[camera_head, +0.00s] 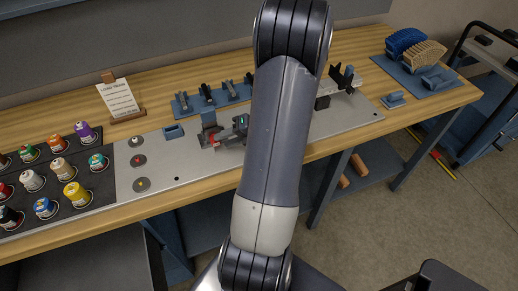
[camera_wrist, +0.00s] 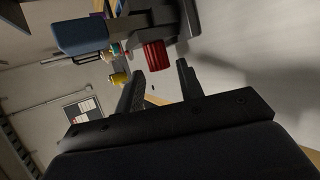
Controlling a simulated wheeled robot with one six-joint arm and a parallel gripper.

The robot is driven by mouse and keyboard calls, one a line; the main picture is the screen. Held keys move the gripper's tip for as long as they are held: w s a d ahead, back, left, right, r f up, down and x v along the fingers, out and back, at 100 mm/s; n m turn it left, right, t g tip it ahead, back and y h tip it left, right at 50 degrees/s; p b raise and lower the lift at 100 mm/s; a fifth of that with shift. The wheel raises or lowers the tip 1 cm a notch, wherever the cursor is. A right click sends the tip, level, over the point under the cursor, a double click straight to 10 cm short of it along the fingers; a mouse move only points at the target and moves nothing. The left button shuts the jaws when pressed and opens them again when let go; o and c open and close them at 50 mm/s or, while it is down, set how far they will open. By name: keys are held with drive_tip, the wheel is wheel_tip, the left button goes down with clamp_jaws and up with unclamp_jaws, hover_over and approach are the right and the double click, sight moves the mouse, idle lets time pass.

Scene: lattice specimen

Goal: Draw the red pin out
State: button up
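The red pin shows in the wrist view as a ribbed red knob (camera_wrist: 155,56), sticking out of a dark grey fixture (camera_wrist: 150,22). In the head view a small patch of red (camera_head: 213,139) shows by the fixture's blue-grey post (camera_head: 209,121), on the metal plate. My gripper (camera_wrist: 160,68) is open, with one dark finger on each side of the knob's line. The knob appears just beyond the fingertips; I cannot tell whether they touch it. Nothing is held. In the head view my arm hides part of the fixture area.
Behind the metal plate (camera_head: 185,172) are a card on a stand (camera_head: 120,98) and a blue rack (camera_head: 187,113). A blue mat (camera_head: 442,83) with comb-like parts lies right. The plate's front left is mostly clear.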

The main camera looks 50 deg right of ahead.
drive_tip(key=shift+w+a+f, duration=0.25)
drive_tip(key=shift+w, duration=0.4)
drive_tip(key=shift+w+a+f, duration=0.2)
drive_tip(key=shift+w, duration=0.05)
drive_tip(key=c, duration=0.7)
